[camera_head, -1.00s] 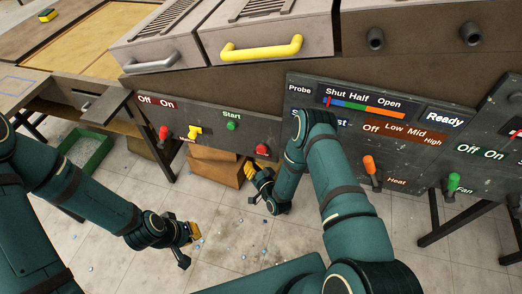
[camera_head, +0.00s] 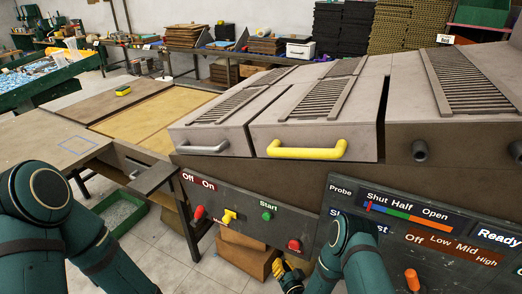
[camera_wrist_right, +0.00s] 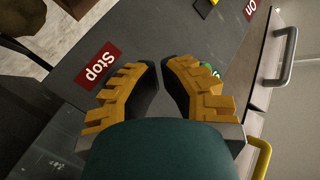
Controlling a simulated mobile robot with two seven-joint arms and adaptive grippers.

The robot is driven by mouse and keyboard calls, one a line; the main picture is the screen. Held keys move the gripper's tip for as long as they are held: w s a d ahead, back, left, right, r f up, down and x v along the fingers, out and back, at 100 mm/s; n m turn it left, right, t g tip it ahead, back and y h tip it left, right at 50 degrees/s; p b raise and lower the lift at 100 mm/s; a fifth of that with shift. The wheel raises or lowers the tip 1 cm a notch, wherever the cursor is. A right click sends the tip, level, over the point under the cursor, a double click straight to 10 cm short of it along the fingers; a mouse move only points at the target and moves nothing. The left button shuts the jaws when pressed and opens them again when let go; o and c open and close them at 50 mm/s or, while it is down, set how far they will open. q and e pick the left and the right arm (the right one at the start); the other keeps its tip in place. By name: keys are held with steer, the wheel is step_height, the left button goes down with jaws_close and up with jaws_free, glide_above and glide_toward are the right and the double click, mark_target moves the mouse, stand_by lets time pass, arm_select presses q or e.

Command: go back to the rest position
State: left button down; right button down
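My right gripper (camera_head: 287,271) shows small at the bottom of the head view, partly hidden by my right arm, in front of the lower control panel (camera_head: 235,225). In the right wrist view its two yellow-backed fingers (camera_wrist_right: 161,67) are apart by a narrow gap with nothing between them. Behind them is the dark panel with a red Stop label (camera_wrist_right: 98,65) and part of a green button (camera_wrist_right: 210,69). My left arm comes in at the lower left of the head view; its gripper is out of the picture.
A yellow handle (camera_head: 307,149) and a grey handle (camera_head: 200,147) stick out above the panel. Red (camera_head: 199,213), yellow (camera_head: 230,217) and orange (camera_head: 412,280) controls project from the panels. A green tray (camera_head: 119,213) is on the floor at left.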

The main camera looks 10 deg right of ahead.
steer(key=s+a+r+n+g, duration=0.1)
steer(key=s+r+g, duration=0.2)
steer(key=s, duration=0.4)
steer(key=s+a+r+n+g, duration=0.1)
steer(key=s+a+r+g, duration=0.1)
steer(key=s+g, duration=0.4)
steer(key=s+a+r+n+g, duration=0.1)
steer(key=s+r+g, duration=0.4)
steer(key=s, duration=0.4)
steer(key=shift+s+a+y, duration=0.25)
steer(key=shift+a+y, duration=0.05)
steer(key=shift+a, duration=0.05)
steer(key=shift+r, duration=0.15)
